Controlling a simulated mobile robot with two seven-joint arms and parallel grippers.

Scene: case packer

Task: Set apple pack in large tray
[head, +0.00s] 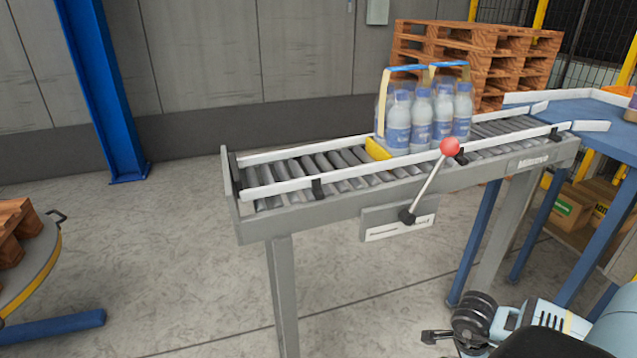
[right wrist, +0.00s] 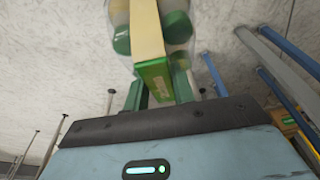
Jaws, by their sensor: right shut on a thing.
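In the right wrist view, my right gripper (right wrist: 159,92) is shut on the pale yellow carrying band of a pack of clear bottles with green caps (right wrist: 122,40). The band has a green end. This looks like the apple pack, though no name can be read. The pack is cut off at the top of that view, and bare concrete floor shows around it. In the head view, part of an arm of mine shows at the lower right, but the held pack does not. I see no large tray in either view. My left gripper is not in view.
A roller conveyor (head: 262,226) carries a pack of white bottles with blue caps (head: 420,122). A red-knobbed lever (head: 450,147) sticks out in front. A blue round table (head: 585,112) adjoins at right, stacked pallets (head: 420,42) stand behind. Floor at left centre is clear.

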